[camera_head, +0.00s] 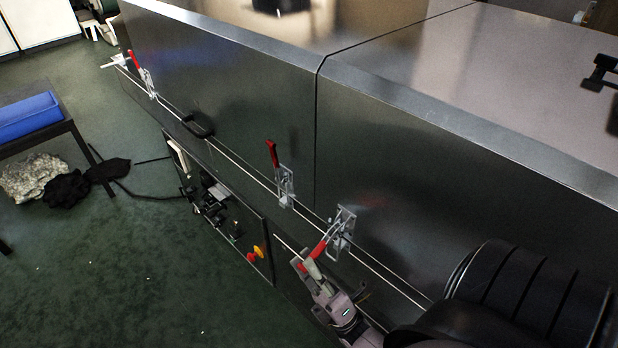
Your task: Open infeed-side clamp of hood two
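A toggle clamp (343,226) sits low on the near hood panel, just right of the seam. Its red handle (321,247) slants down and out to the left, away from the panel. My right gripper (305,264) is at the outer end of this handle, its fingers around or against it; whether they are shut on it is unclear. Left of the seam, a second clamp (285,183) has its red handle upright against the far hood panel. A third clamp (147,80), also with its handle up, is at that panel's far end. My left gripper is not in view.
The steel hoods (240,95) fill the upper right. A thin rail runs along their lower edge. A black handle (199,125) juts from the far hood. Below is a control panel with a red-yellow knob (256,253). A table with a blue tray (28,116) stands left; the green floor between is mostly clear.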

